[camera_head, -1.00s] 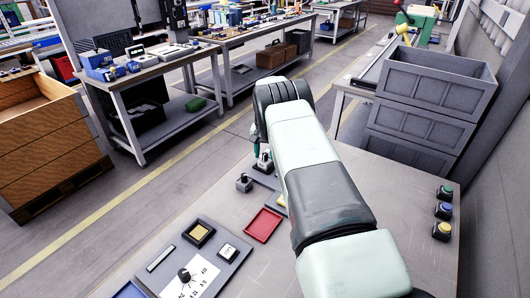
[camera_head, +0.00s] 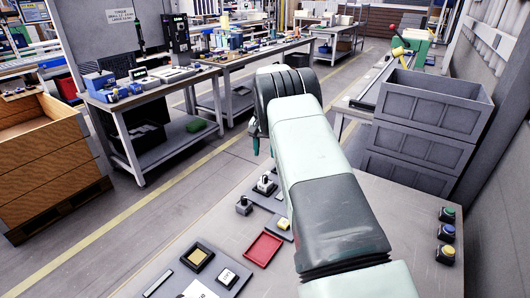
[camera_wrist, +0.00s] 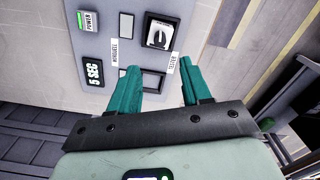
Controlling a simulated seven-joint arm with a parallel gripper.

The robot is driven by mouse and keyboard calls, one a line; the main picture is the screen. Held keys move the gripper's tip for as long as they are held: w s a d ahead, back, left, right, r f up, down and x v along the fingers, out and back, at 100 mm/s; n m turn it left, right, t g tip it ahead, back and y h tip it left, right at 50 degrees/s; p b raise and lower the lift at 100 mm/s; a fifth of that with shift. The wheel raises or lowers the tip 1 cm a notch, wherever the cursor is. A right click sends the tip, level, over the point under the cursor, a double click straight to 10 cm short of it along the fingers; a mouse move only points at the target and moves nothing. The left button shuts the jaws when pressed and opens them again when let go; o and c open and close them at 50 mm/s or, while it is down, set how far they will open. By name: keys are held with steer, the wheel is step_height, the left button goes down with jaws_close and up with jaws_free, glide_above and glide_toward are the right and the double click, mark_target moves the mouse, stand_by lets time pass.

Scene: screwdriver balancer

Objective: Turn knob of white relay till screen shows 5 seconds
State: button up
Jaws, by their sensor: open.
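In the wrist view, a pale panel (camera_wrist: 120,48) carries a square-framed knob (camera_wrist: 159,33) with a white and black face. In the head view, my gripper (camera_head: 255,140) is mostly hidden behind my arm's far end. I cannot tell there which device is the white relay.
The head view shows a red tray (camera_head: 263,248), small devices (camera_head: 244,205), a grey panel board (camera_head: 226,282), stacked grey crates (camera_head: 420,150) and several push buttons (camera_head: 446,235). The table's right middle is clear.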

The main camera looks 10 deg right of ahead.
mark_target(265, 176)
step_height(265, 176, down, 11)
steer(key=n, duration=1.2)
steer(key=shift+f, duration=0.15)
jaws_close()
